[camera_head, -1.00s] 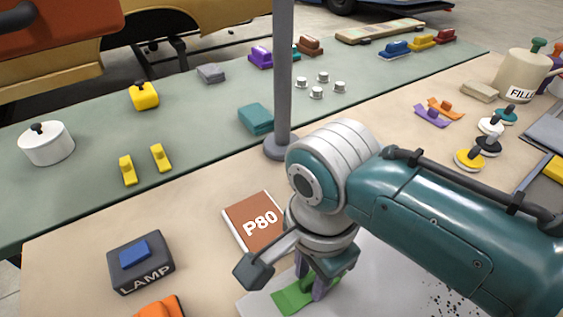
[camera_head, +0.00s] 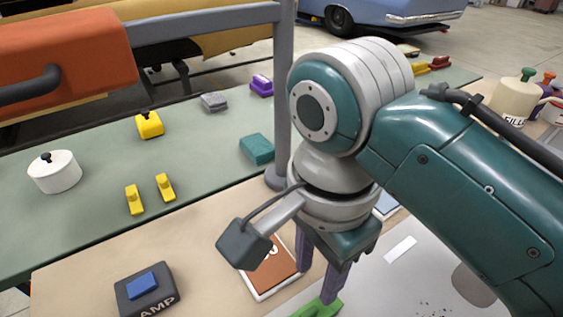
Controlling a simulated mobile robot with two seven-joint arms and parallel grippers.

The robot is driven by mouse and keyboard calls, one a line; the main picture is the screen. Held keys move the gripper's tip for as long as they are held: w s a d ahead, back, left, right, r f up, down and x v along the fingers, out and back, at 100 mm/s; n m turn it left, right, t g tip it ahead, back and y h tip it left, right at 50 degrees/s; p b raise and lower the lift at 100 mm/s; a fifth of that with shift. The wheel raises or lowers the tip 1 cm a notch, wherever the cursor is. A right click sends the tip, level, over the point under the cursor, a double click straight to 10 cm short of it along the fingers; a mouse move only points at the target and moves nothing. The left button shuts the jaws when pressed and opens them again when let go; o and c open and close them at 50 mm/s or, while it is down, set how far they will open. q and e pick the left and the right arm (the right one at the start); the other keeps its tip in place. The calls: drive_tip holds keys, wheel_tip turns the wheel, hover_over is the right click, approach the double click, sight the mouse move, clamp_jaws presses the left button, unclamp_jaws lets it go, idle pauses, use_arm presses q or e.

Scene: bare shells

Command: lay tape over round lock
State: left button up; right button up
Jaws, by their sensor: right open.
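My right gripper (camera_head: 316,285) is open, its two purple fingers pointing down just above a green block (camera_head: 319,309) at the lower edge of the view. The block lies on a pale grey panel (camera_head: 385,290); I cannot tell whether a finger touches it. A short white strip (camera_head: 400,249), which may be the tape, lies flat on the panel to the right of the gripper. A grey-brown round patch (camera_head: 473,287), possibly the round lock, is partly hidden by my right arm. My left gripper is not in view.
A brown P80 sheet (camera_head: 270,277) lies left of the gripper, partly covered by it. A dark LAMP block (camera_head: 147,290) is at lower left. A grey post (camera_head: 282,100) stands behind my arm. Yellow blocks (camera_head: 135,200) and a white pot (camera_head: 54,172) are on the green mat (camera_head: 90,215).

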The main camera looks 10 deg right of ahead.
drive_tip(key=s+d+r+n+t, duration=0.3)
drive_tip(key=s+d+n, duration=0.6)
drive_tip(key=n, duration=0.7)
drive_tip(key=s, duration=0.3)
drive_tip(key=shift+d+r+t, duration=0.2)
drive_tip(key=shift+r+t, duration=0.1)
drive_tip(key=shift+r, duration=0.1)
drive_tip(key=shift+s, duration=0.1)
